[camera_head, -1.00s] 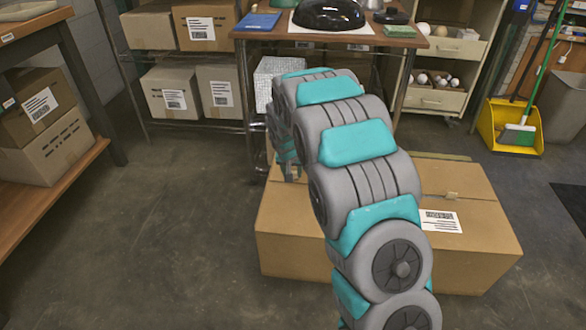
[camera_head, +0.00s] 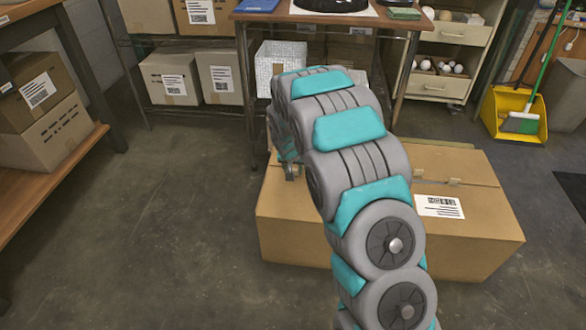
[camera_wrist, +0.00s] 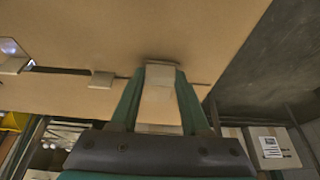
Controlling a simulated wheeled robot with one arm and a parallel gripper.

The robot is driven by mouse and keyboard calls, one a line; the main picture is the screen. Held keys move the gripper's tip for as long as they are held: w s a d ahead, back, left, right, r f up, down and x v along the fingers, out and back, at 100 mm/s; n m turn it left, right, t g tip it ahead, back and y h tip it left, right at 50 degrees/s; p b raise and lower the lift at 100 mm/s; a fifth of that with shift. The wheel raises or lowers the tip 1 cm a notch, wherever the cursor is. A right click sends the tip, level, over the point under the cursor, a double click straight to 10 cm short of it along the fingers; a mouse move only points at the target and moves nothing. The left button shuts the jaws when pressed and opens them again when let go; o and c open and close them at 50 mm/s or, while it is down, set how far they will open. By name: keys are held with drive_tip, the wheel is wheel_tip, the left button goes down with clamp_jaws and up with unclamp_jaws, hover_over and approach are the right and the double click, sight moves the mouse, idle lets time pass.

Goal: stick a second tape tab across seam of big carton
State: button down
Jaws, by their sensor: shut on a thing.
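The big carton (camera_head: 300,225) stands closed on the floor, largely behind my arm in the head view. Its top (camera_wrist: 130,25) fills the upper wrist view, with a dark seam running across it. A pale tape tab (camera_wrist: 102,79) lies across the seam, left of my gripper. Another pale tab-like piece (camera_wrist: 15,65) is at the far left. My gripper (camera_wrist: 160,75) is shut on a small beige tape tab (camera_wrist: 158,100) close to the carton top by the seam. I cannot tell whether that tab touches the cardboard. In the head view, my gripper (camera_head: 290,172) is mostly hidden.
A white label (camera_head: 439,206) is on the carton's right part. A workbench (camera_head: 400,25) with a white basket (camera_head: 280,62) under it stands behind. Shelved boxes are at left, and a yellow dustpan (camera_head: 505,115) is at back right. Floor at left is clear.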

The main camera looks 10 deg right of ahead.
drive_tip(key=shift+f+b, duration=0.3)
drive_tip(key=shift+f, duration=0.2)
idle(1.2)
drive_tip(key=shift+c, duration=1.5)
unclamp_jaws()
drive_tip(key=shift+r, duration=0.15)
